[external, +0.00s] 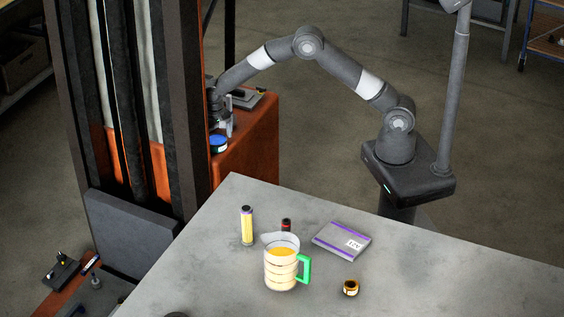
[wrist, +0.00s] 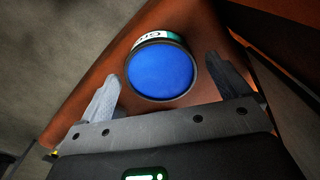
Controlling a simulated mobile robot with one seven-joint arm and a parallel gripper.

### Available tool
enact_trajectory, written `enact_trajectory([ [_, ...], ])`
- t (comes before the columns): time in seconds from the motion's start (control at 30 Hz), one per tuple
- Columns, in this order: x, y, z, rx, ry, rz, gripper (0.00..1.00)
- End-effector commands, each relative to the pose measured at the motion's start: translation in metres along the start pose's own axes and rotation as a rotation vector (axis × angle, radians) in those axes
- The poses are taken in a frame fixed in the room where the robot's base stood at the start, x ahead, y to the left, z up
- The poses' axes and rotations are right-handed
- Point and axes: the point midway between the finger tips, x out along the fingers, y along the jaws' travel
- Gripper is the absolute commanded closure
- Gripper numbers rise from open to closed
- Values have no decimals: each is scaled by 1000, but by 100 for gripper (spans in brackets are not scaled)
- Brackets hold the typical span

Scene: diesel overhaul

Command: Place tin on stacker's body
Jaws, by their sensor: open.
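The tin (external: 218,143) has a blue lid and a dark rim with a white and green label. It stands upright on the orange-red body of the stacker (external: 250,150), near its edge by the mast. In the wrist view the tin (wrist: 161,71) sits on the orange-red surface (wrist: 85,95), between and just ahead of my fingers. My gripper (wrist: 170,85) is open, with one finger on each side of the tin and visible gaps to it. In the external view my gripper (external: 226,126) is just above and beside the tin, partly hidden by the mast.
The dark stacker mast (external: 140,90) rises close to my gripper. A grey flat item (external: 245,97) lies farther back on the body. The grey table (external: 420,270) holds a jug (external: 281,265), a yellow cylinder (external: 247,227), a grey box (external: 342,240) and a small orange-black roll (external: 351,288).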

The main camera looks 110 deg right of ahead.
Motion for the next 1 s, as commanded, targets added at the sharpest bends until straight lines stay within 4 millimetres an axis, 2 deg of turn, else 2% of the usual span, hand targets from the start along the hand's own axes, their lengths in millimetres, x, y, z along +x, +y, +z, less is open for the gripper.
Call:
enact_trajectory([
  [0.1,-28,-1,0,0,3,-4,7],
  [0.3,-70,-1,0,0,2,-2,7],
  [0.5,-96,0,0,0,1,-2,7],
  [0.63,-102,0,0,0,0,-1,7],
  [1.0,-102,0,0,0,0,0,7],
])
